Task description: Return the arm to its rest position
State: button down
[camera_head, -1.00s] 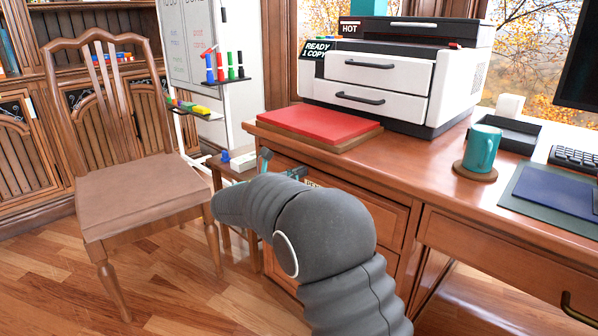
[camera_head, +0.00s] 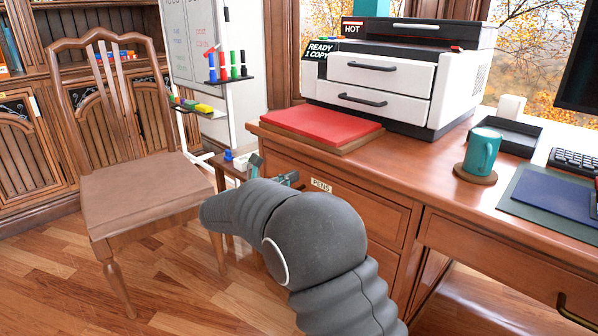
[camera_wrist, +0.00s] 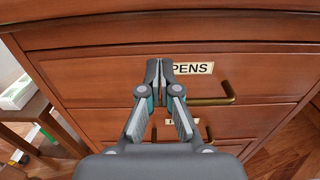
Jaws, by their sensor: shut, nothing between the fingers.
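My arm (camera_head: 318,235) is bent in front of the desk drawers in the head view. My gripper (camera_wrist: 158,64) shows in the wrist view with its two fingers together and nothing between them. It points at the drawer front with the PENS label (camera_wrist: 193,68), covering the label's left end. The brass handle (camera_wrist: 222,97) of that drawer is to the right of the fingers. In the head view, only small teal and grey parts of the gripper (camera_head: 272,172) show behind my arm; its fingertips are hard to make out there.
The wooden desk (camera_head: 455,207) bears a white printer (camera_head: 400,75), a red pad (camera_head: 320,123) and a teal mug (camera_head: 482,152). A wooden chair (camera_head: 140,190) stands at left. A small side table (camera_head: 222,168) stands beside the drawers. Wood floor is free at lower left.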

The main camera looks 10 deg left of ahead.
jog(key=v, duration=0.8)
jog(key=s+d+f+m+g+y, duration=0.25)
jog(key=s+f+m+g, duration=0.2)
jog(key=f, duration=0.65)
jog(key=s+d+f+m+g, duration=0.2)
jog(key=s+d+m+g, duration=0.3)
jog(key=d, duration=0.3)
jog(key=s+d+r+m+y+p, duration=0.1)
jog(key=s+d+r+m+y, duration=0.2)
jog(key=s+d+r+m, duration=0.3)
jog(key=s+d+r+m+y+p, duration=0.1)
jog(key=s+d+r+m+y, duration=0.3)
jog(key=s+d+m, duration=0.9)
jog(key=s+d+r, duration=0.3)
jog(key=s+d, duration=0.1)
jog(key=d, duration=0.2)
jog(key=shift+d+m+p, duration=0.3)
jog(key=shift+m+p, duration=0.05)
jog(key=shift+p, duration=0.05)
